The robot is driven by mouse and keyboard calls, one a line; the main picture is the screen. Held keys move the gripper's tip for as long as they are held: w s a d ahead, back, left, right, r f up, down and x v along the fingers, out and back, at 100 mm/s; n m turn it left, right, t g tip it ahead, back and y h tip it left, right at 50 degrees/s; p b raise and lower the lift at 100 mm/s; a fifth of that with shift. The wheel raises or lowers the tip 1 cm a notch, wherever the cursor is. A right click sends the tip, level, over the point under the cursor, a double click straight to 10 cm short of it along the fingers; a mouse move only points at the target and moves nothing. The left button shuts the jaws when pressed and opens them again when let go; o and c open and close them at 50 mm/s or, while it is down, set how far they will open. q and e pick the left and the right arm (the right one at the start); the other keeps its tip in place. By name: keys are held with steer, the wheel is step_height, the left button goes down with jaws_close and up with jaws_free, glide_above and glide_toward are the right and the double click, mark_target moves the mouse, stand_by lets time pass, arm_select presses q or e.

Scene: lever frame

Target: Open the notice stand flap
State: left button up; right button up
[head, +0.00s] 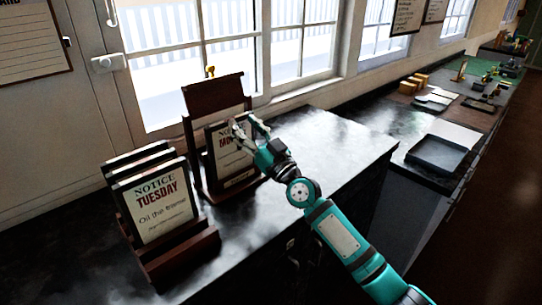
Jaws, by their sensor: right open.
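The notice stand (191,151) is a dark wooden frame on the black counter, near the window. A dark brown flap (213,95) shows at its top, tilted, with a small yellow knob (210,71) above it. A notice board (226,165) with red lettering sits in the stand. My right gripper (243,128) is open in front of the upper right part of this notice and hides some of it. I cannot tell whether the fingers touch the notice. My left gripper is not in view.
A wooden rack (185,252) holding several notices, the front one reading "Notice Tuesday" (158,204), stands left of the stand. The counter (322,150) to the right is clear. A dark tray (437,154) lies farther right, with small wooden blocks (412,85) behind.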

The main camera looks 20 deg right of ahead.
steer(key=b+v, duration=0.2)
steer(key=v, duration=1)
steer(key=shift+b, duration=0.3)
